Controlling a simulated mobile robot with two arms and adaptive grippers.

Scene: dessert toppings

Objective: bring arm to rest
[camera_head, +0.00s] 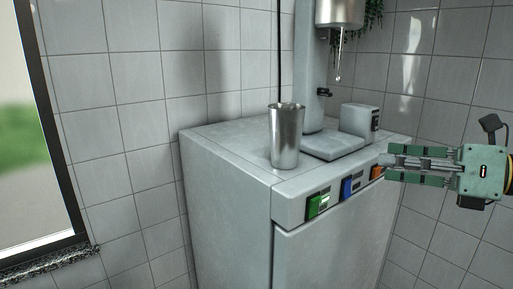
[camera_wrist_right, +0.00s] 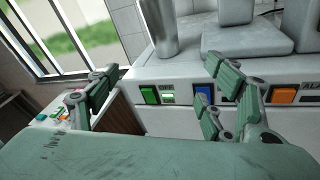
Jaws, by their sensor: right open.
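My right gripper (camera_head: 388,167) comes in from the right in the head view, in front of the machine's front right part, near the orange button (camera_head: 377,172). It is open and empty. My left gripper is not in view. A metal cup (camera_head: 286,137) stands upright on top of the white machine (camera_head: 225,150); its lower part also shows in the right wrist view (camera_wrist_right: 160,27).
The machine front has a green button (camera_head: 313,206), a blue button (camera_head: 347,188) and the orange one. A dispenser column with a metal head (camera_head: 340,12) rises at the back of the top. A window (camera_head: 30,130) is at the left. A hanging plant (camera_head: 373,14) is at the top.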

